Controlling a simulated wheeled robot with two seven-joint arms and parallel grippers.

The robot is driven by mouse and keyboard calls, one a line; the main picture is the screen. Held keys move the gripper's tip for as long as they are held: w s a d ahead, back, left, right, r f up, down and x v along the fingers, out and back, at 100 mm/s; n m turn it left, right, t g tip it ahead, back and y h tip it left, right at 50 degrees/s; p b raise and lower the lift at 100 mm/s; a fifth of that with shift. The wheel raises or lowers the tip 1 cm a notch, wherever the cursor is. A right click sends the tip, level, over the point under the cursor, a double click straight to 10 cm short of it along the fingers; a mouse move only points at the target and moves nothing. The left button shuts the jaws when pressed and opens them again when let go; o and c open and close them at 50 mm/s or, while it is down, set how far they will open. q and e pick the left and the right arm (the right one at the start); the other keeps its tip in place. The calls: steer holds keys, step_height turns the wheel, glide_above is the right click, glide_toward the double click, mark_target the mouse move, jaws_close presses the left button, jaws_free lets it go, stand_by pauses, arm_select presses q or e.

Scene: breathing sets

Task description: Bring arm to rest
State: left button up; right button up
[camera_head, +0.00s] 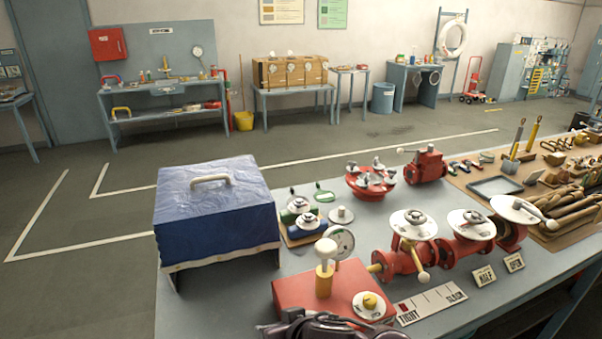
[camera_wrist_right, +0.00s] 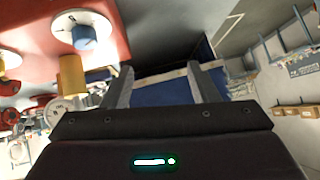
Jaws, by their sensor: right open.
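My right gripper (camera_wrist_right: 157,70) shows in the right wrist view with its two fingers apart. Nothing is between the fingers; the blue-covered box (camera_wrist_right: 165,90) shows beyond them. The red box (camera_wrist_right: 108,20) with a white dial and blue knob (camera_wrist_right: 82,37) is at the upper left of that view. In the head view, a dark rounded shape at the bottom edge in front of the red box (camera_head: 300,293) is probably part of my right arm; its fingers cannot be made out there. My left gripper is not in view.
On the grey bench (camera_head: 200,305) stand the blue-covered box (camera_head: 215,210), a pressure gauge (camera_head: 340,242), red valves with white discs (camera_head: 413,224) and a tight-to-slack scale card (camera_head: 432,303). Tools lie at the right. Open floor (camera_head: 90,215) lies left of the bench.

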steer(key=s+d+f+m+g+h, duration=0.1)
steer(key=s+d+f+g+h, duration=0.15)
steer(key=s+d, duration=0.75)
steer(key=s+d+f+m+g+h, duration=0.1)
steer(key=s+d+f+g+h, duration=0.25)
steer(key=d, duration=1.05)
steer(key=s+f+b, duration=0.3)
steer(key=f+b, duration=0.5)
steer(key=f, duration=3)
steer(key=s+d+f+b, duration=0.1)
steer(key=s+f+b, duration=0.2)
steer(key=s+f, duration=0.7)
steer(key=s+d+f+b, duration=0.2)
steer(key=s+f, duration=0.8)
steer(key=f, duration=0.5)
steer(key=shift+g+y+b, duration=0.3)
steer(key=shift+g+b, duration=0.1)
steer(key=shift+b, duration=0.35)
